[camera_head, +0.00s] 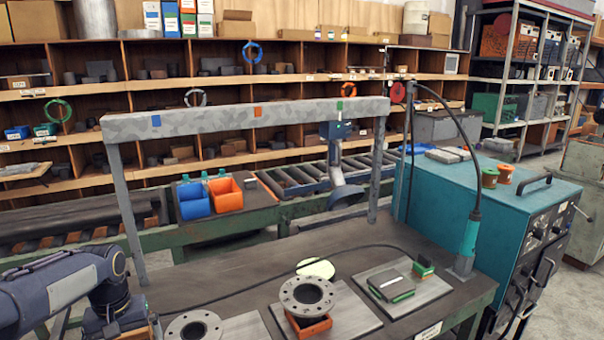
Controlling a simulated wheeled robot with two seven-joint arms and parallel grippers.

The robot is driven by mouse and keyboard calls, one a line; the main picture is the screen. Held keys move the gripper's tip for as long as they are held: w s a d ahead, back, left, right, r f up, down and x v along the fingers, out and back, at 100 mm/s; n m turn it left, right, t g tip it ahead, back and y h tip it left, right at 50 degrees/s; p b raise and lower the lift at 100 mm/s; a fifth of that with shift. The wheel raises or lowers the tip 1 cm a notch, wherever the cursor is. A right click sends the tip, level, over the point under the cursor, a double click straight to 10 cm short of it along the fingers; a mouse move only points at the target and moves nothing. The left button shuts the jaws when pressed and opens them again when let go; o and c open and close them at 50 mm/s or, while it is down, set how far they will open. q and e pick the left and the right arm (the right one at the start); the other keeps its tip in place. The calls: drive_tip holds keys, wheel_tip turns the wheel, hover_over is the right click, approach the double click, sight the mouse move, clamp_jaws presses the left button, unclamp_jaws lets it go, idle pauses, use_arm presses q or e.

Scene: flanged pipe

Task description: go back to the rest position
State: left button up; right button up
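My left arm comes in at the lower left and bends down past the bottom edge. Its gripper fingers are out of the picture. My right arm and gripper do not show. On the dark bench, a grey pipe flange (307,296) with several bolt holes lies level above an orange block (309,328) on a metal plate (345,313). A second flange (193,328) is cut off by the bottom edge, near my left arm. A pale round disc (316,268) lies behind the first flange.
A grey overhead frame (245,116) on posts spans the bench. A teal torch (469,237) with a cable stands at the right, beside a teal machine (520,210). A plate (405,290) holds green-edged blocks. The bench's middle is mostly clear.

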use_arm(q)
drive_tip(key=s+d+r+m+t+h, duration=0.25)
drive_tip(key=s+d+r, duration=0.35)
drive_tip(key=s+d, duration=0.3)
drive_tip(key=s+d+f+m+t+h, duration=0.1)
drive_tip(key=s+d+f+t, duration=0.1)
drive_tip(key=s+d, duration=0.6)
drive_tip(key=s+t, duration=0.1)
drive_tip(key=s, duration=0.3)
drive_tip(key=shift+s+f+m, duration=0.15)
drive_tip(key=shift+f+m, duration=0.2)
